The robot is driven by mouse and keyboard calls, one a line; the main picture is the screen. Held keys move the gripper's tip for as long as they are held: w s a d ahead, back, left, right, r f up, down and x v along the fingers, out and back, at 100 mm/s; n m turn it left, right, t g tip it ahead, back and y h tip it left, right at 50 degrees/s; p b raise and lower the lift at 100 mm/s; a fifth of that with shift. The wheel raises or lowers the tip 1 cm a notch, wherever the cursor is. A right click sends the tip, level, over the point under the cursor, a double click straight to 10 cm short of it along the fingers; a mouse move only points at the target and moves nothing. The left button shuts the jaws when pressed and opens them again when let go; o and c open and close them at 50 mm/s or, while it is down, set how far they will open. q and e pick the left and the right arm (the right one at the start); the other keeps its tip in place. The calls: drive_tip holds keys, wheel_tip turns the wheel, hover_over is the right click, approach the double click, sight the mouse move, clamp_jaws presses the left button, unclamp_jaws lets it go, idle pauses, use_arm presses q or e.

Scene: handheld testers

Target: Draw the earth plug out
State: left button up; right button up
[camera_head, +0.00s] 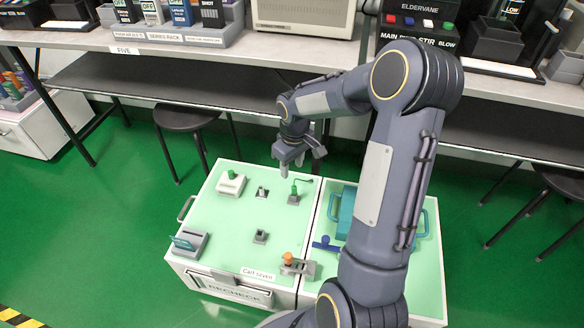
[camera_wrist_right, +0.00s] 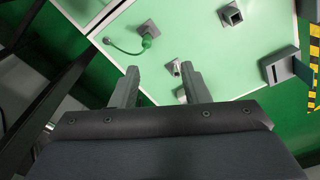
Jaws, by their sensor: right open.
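A green plug (camera_head: 294,189) with a thin green cable stands upright in a small grey socket on the pale green cart top (camera_head: 220,215); I take it to be the earth plug. It also shows in the wrist view (camera_wrist_right: 147,42), with the cable curving off to the left. My right gripper (camera_head: 290,162) is above the cart's far edge, just beyond and above the plug. Its fingers (camera_wrist_right: 162,72) are apart with nothing held, and the plug is beyond the fingertips, not touched. My left gripper is not in view.
Grey sockets (camera_head: 261,192) (camera_head: 260,238) stand nearby. A white unit with a green knob (camera_head: 231,184), a grey card unit (camera_head: 188,242) and an orange-knobbed lever (camera_head: 288,260) are on the cart. A teal case (camera_head: 346,207) stands right. The bench (camera_head: 200,60) runs behind.

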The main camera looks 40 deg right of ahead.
hover_over(294, 187)
drive_tip(key=shift+n+g, duration=0.3)
drive_tip(key=shift+g, duration=0.1)
wheel_tip(294, 187, down, 6)
drive_tip(key=shift+r, duration=0.25)
wheel_tip(294, 187, down, 8)
drive_tip(key=b, duration=0.3)
drive_tip(key=shift+r, duration=0.1)
clamp_jaws()
